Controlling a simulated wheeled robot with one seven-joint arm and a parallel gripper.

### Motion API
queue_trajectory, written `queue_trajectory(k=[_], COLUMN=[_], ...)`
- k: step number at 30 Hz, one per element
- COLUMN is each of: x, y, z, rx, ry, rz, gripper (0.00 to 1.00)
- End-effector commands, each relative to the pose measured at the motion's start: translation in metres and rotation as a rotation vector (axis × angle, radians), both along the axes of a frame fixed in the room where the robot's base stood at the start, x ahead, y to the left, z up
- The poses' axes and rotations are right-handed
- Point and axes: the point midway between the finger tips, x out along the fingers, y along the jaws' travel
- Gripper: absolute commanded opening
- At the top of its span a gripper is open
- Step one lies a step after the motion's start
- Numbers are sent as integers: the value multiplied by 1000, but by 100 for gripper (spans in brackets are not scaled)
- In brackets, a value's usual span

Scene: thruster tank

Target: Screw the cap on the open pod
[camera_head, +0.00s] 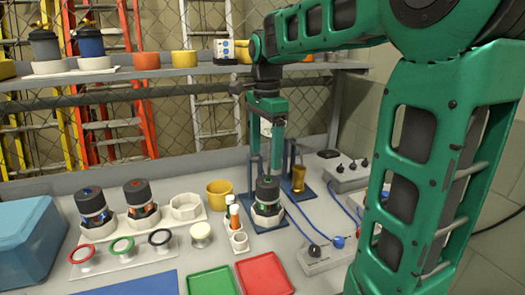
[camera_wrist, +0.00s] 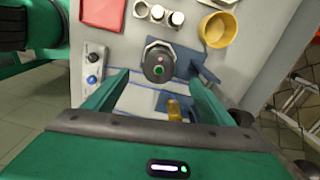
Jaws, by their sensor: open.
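A pod (camera_head: 267,196) stands upright in a white holder on a blue stand (camera_head: 284,224). A dark round cap with a green centre sits on top of it; whether it is screwed tight I cannot tell. In the wrist view the cap (camera_wrist: 158,62) lies just beyond and between my fingers. My gripper (camera_head: 266,166) points down above the pod, and its fingers (camera_wrist: 160,80) are spread and empty, apart from the cap. Two more dark-capped pods, one with a blue mark (camera_head: 91,205) and one with a red mark (camera_head: 139,200), stand in white holders at left.
An empty white holder (camera_head: 187,207) and a yellow cup (camera_head: 219,193) stand left of the stand. Blue posts and a brass cylinder (camera_head: 298,178) rise behind and to the right. Coloured rings, a green tray (camera_head: 212,281), a red tray (camera_head: 264,274) and a cabled control box (camera_head: 325,258) lie in front.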

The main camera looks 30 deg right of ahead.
Motion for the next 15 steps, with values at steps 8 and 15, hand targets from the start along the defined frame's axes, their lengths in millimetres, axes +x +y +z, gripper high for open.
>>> queue_trajectory(k=[8,15], x=[0,-1], y=[0,0], z=[-18,-57], rx=[1,1], ry=[3,4], rz=[33,33], gripper=[77,77])
